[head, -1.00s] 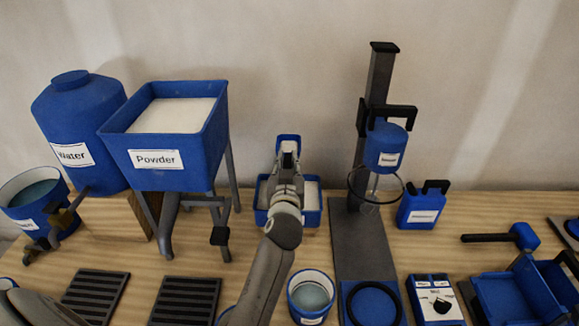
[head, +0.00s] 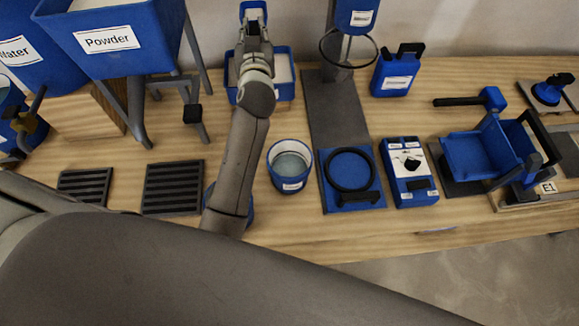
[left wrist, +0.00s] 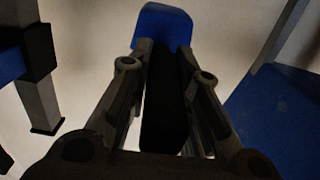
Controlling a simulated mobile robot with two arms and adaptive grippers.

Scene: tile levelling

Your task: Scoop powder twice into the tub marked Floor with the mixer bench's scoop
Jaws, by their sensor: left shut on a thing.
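My left gripper (head: 254,38) is shut on the black handle (left wrist: 165,100) of a blue scoop (head: 253,10). The scoop also shows at the top of the left wrist view (left wrist: 162,24). In the head view, the gripper is over a blue bin (head: 232,93) with pale contents; my arm hides part of it. A blue-and-white tub (head: 290,182) with grey-blue contents stands right of my forearm, its label too small to read. Another blue round thing (head: 248,213) is mostly hidden behind my arm. The hopper marked Powder (head: 140,60) holds white powder. My right gripper is not in view.
A mixer stand (head: 335,110) with a ring guard, a scale-like blue plate (head: 350,195) and a control box (head: 408,170) stand to the right. Dark slotted mats (head: 172,187) lie at left. A water tank (head: 22,55) is at far left.

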